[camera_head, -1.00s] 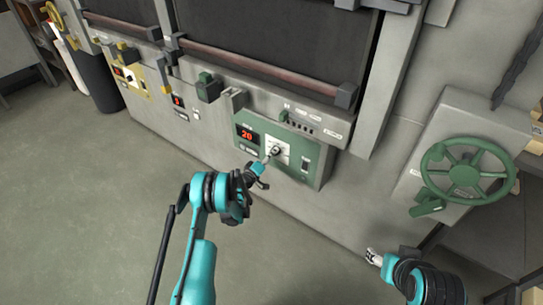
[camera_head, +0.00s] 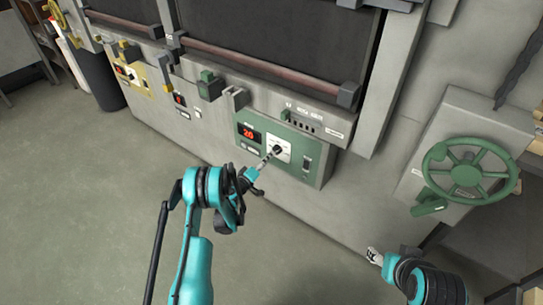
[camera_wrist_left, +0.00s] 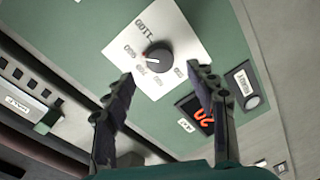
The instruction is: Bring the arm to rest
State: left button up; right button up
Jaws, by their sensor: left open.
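My left gripper (camera_head: 266,160) is just in front of the green control panel (camera_head: 314,172), near its dark round knob (camera_head: 278,149). In the left wrist view, the fingers of my left gripper (camera_wrist_left: 163,82) are spread, with nothing between them. The knob (camera_wrist_left: 157,56) sits on a white dial plate (camera_wrist_left: 183,35) beyond the fingertips, apart from them. A red display (camera_head: 248,134) beside the knob appears to read 20. My right gripper (camera_head: 374,256) is low at the right, small in view, and its opening is unclear.
A green handwheel (camera_head: 466,171) is on a grey housing at the right. Yellow (camera_head: 130,78) and dark panels line the machine front to the left. Open floor (camera_head: 80,200) lies at the left.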

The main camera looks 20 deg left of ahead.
pick_arm(q)
jog(key=shift+v, duration=1.25)
jog(key=shift+r, duration=0.1)
jog(key=s+d+r+m+g, duration=0.2)
jog(key=d+r, duration=0.2)
jog(key=r, duration=0.4)
jog(key=s+d+r+m+g, duration=0.2)
jog(key=d+r, duration=0.2)
jog(key=r, duration=0.5)
jog(key=s+d+r+m+g, duration=0.25)
jog(key=s+r, duration=0.25)
jog(key=s, duration=0.3)
jog(key=s+a+m+g+y, duration=0.2)
jog(key=s+y, duration=0.3)
jog(key=s, duration=2.3)
jog(key=shift+s+m+g, duration=0.2)
jog(key=shift+m+g, duration=0.15)
jog(key=shift+g, duration=0.2)
